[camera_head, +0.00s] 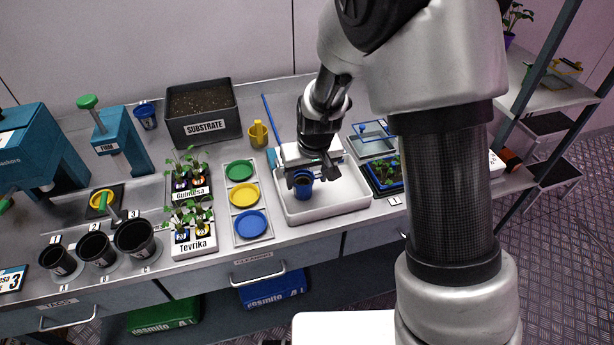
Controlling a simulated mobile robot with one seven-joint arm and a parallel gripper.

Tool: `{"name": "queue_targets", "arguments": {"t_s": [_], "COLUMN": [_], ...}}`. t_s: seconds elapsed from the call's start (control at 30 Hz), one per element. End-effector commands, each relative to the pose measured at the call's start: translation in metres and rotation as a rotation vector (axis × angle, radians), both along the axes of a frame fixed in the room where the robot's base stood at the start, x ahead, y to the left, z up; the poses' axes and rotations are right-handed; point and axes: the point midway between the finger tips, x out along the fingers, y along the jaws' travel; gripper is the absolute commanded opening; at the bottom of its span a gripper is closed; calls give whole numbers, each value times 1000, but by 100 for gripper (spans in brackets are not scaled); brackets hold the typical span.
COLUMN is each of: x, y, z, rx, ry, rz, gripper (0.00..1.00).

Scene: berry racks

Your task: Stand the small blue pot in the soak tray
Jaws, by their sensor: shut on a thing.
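The small blue pot (302,188) is under my gripper (312,172), which is shut on it. The pot looks upright, over the left part of the white soak tray (340,209). I cannot tell whether its base touches the tray floor or hangs just above it. My arm and gripper hide part of the tray's back edge and the pot's upper side. Another blue pot (146,117) stands at the back left of the bench.
Left of the tray, a rack (254,239) holds green, yellow and blue dishes. A substrate box (202,138) and a yellow cup (258,134) stand behind. A seedling tray (384,174) sits close on the right. Black pots (96,250) line the front left.

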Motion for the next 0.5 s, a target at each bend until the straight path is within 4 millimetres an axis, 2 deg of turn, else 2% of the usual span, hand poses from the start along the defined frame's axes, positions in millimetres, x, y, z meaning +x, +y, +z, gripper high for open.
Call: {"name": "queue_targets", "arguments": {"t_s": [0.37, 0.4, 0.5], "x": [0, 0, 0], "y": [0, 0, 0], "z": [-9, -8, -8], "rx": [0, 0, 0], "ry": [0, 0, 0], "rz": [0, 0, 0], "gripper": [35, 63, 80]}}
